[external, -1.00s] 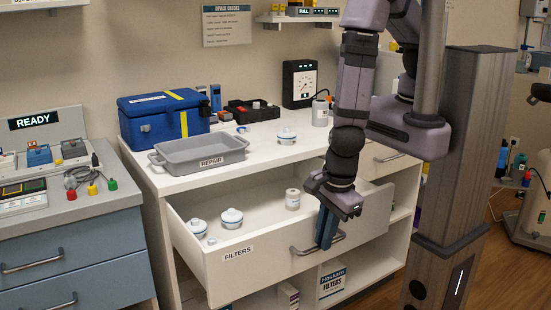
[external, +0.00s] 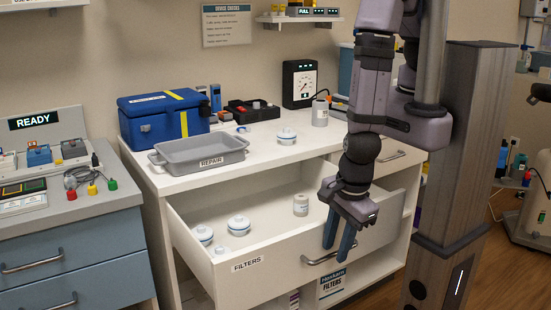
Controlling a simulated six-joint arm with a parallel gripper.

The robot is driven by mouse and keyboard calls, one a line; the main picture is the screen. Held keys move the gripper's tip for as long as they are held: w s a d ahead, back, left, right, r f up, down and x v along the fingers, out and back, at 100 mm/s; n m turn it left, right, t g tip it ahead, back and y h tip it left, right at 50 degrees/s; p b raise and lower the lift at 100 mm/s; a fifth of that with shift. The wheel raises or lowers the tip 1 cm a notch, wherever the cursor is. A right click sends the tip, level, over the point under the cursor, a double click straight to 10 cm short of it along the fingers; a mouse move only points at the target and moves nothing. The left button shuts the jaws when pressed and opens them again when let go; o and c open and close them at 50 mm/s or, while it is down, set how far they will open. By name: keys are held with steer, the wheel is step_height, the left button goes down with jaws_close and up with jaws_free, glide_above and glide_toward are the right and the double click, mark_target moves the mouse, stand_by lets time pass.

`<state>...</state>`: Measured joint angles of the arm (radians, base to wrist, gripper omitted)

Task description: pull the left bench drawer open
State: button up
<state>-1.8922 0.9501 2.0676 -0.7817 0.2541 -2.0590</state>
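The left bench drawer (external: 285,252), white and labelled FILTERS, stands well out from the bench, its inside in view. Its grey bar handle (external: 318,260) is on the front panel. My gripper (external: 337,252) is in front of the panel at the right part of the handle, fingers pointing down. The two blue-grey fingers are spread with a gap between them. I cannot tell whether either finger touches the handle. Inside the drawer are white lidded jars (external: 238,225) and a small beige container (external: 300,204).
A second drawer (external: 398,155) is at the right, partly behind my arm. A blue drawer unit (external: 75,265) stands at the left.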

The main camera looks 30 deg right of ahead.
steer(key=shift+r, duration=0.15)
step_height(320, 180, up, 7)
steer(key=s+p, duration=0.1)
steer(key=p, duration=0.7)
steer(key=shift+s, duration=0.2)
steer(key=w+d+r+m+h+b, duration=0.1)
steer(key=w+r+m, duration=0.3)
steer(key=w+m, duration=0.55)
steer(key=w+d+r+m+b, duration=0.1)
steer(key=w+r+m, duration=0.3)
steer(key=w+m, duration=0.55)
steer(key=w+d+r+m+g+b, duration=0.1)
steer(key=w+d+r+m, duration=0.5)
steer(key=w+d+m, duration=0.55)
steer(key=s+d+r+m+g+y+b, duration=0.1)
steer(key=d+r+m+b, duration=0.2)
steer(key=d+m, duration=1.5)
step_height(320, 180, up, 2)
steer(key=m, duration=0.5)
steer(key=shift+d+m, duration=0.15)
steer(key=shift+m, duration=0.2)
